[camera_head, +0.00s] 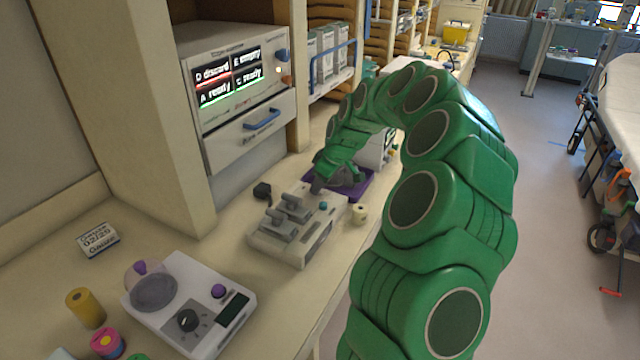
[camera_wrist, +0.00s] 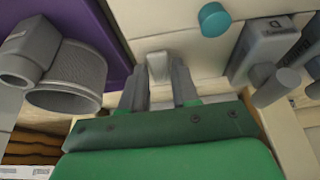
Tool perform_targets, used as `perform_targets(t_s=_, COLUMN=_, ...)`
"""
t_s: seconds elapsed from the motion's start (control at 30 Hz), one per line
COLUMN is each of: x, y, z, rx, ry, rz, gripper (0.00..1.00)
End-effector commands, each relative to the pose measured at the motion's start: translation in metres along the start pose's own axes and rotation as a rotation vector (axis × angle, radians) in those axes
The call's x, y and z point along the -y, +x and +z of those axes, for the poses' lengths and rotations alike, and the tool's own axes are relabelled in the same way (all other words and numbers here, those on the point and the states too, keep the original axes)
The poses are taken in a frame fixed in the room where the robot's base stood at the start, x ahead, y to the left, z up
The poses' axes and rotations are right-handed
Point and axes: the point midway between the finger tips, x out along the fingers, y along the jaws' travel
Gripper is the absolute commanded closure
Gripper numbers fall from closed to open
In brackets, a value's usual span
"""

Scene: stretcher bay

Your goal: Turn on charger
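The charger (camera_head: 322,232) is a cream-white box on the counter, with grey battery blocks (camera_head: 290,212) seated in it and a small teal button (camera_head: 323,205) on top. In the wrist view the teal button (camera_wrist: 213,18) and a grey battery (camera_wrist: 268,50) show to the right. A small pale lever (camera_wrist: 158,64) stands on the cream surface. My gripper (camera_head: 318,184) is over the charger's far end. In the wrist view its fingers (camera_wrist: 161,78) are apart, with the lever between or just beyond their tips. I cannot tell whether they touch it.
A purple-based device (camera_head: 355,190) stands right behind the charger; its grey cylinder (camera_wrist: 70,75) is close left of my gripper. A small roll (camera_head: 359,214) and a black plug (camera_head: 262,191) lie nearby. A cabinet with a lit display (camera_head: 228,75) stands left.

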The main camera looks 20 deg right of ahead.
Motion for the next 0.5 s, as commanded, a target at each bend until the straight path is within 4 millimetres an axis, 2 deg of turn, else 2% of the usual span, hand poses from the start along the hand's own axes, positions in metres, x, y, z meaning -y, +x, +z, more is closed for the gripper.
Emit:
perform_targets(t_s=0.03, x=0.0, y=0.0, z=0.0001, rx=0.0, ry=0.0, rz=0.0, gripper=0.79)
perform_targets(t_s=0.17, x=0.0, y=-0.0001, z=0.0, rx=0.0, ry=0.0, rz=0.0, gripper=0.99)
perform_targets(t_s=0.2, x=0.0, y=-0.0001, z=0.0, rx=0.0, ry=0.0, rz=0.0, gripper=1.0)
perform_targets(t_s=0.5, x=-0.0003, y=0.0014, z=-0.0007, rx=0.061, ry=0.0, rz=-0.002, gripper=1.0)
